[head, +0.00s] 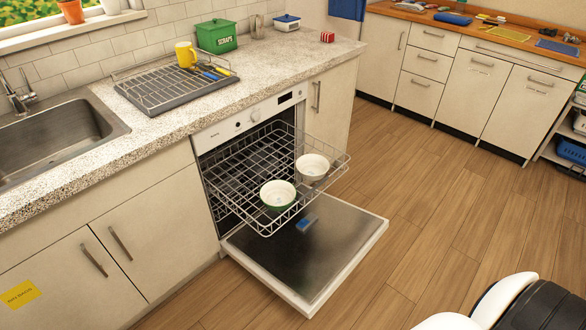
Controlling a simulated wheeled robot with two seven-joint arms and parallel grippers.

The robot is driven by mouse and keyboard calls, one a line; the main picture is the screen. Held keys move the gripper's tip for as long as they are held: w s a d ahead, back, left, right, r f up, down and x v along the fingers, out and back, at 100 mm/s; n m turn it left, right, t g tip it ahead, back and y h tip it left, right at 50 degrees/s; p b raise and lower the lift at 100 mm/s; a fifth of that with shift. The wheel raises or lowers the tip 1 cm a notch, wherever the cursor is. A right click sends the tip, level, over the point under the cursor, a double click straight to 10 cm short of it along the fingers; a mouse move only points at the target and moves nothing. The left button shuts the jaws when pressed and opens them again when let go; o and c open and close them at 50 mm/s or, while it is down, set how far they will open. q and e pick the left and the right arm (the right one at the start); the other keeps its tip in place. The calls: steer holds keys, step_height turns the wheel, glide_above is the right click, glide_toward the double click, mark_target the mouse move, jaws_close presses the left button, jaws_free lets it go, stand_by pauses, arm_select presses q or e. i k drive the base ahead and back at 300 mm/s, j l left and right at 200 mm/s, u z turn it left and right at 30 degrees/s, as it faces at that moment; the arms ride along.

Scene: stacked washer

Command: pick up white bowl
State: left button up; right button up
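A white bowl (312,168) sits in the pulled-out dishwasher rack (338,160), toward its right side. The two bowls look apart and upright. Neither of my grippers shows in the head view. White and black rounded parts at the bottom right seem to be mine, and nothing there shows a fingertip.
The dishwasher door (345,245) is folded down below the rack, with a small blue item (307,223) on it. The counter (150,130) above holds a drying tray (165,98), a yellow mug (185,54) and a green box (216,36). Wooden floor (430,200) to the right is clear.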

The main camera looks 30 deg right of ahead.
mark_target(313, 167)
steer(key=i+l, duration=0.1)
steer(key=l, duration=0.35)
steer(key=i+l, duration=0.1)
steer(key=l, duration=0.35)
steer(key=i+l, duration=0.15)
steer(key=l, duration=0.3)
steer(key=i+l, duration=0.1)
steer(key=l, duration=0.35)
steer(key=i+l, duration=0.1)
steer(key=l, duration=0.35)
steer(key=i+l+u, duration=0.1)
steer(key=l, duration=0.4)
